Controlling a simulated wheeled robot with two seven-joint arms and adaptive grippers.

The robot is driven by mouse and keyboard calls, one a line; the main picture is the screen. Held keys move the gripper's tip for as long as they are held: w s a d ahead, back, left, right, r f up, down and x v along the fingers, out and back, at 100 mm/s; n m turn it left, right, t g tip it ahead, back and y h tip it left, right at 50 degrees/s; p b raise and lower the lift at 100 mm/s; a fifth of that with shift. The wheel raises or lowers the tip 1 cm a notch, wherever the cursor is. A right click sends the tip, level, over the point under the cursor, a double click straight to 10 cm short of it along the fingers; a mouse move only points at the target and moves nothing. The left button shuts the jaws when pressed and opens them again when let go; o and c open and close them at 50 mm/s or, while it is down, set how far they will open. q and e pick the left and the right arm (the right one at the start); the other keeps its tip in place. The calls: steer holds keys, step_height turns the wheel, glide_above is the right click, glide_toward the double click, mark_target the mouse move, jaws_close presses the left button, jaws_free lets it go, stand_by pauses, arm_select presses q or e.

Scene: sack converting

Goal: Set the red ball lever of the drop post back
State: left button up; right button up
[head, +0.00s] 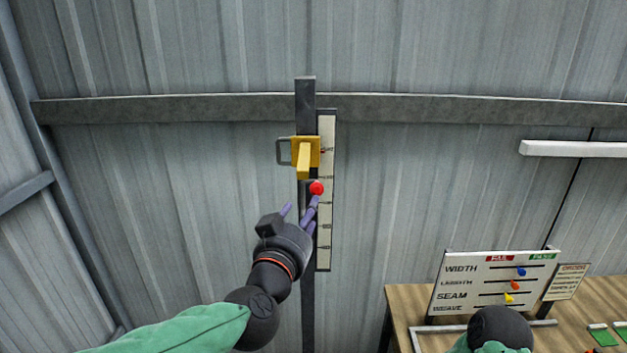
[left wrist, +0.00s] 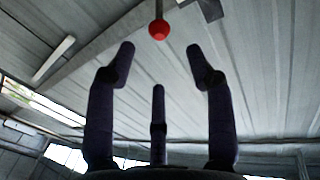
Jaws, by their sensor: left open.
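The drop post (head: 306,95) is a dark upright bar against the corrugated wall. A yellow carriage (head: 304,155) with a grey loop handle on its left sits on the post. The red ball (head: 316,188) of the lever shows just below the carriage. It also shows in the left wrist view (left wrist: 158,29), on a short dark stem, beyond the fingertips. My left gripper (head: 302,207) is just below the ball, fingers pointing up, open and empty. In the left wrist view its fingers (left wrist: 165,62) stand apart with the ball above them. My right gripper's fingers do not show.
A pale graduated scale (head: 326,240) runs along the right of the post. A wooden table (head: 402,305) at the lower right bears a board (head: 470,262) with coloured sliders. A horizontal rail (head: 180,108) crosses the wall behind the post. The space left of the post is clear.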

mark_target(315, 193)
arm_select(q)
steer(key=x, duration=1)
steer(key=shift+w+d+f, duration=0.1)
steer(key=shift+w, duration=0.15)
jaws_close()
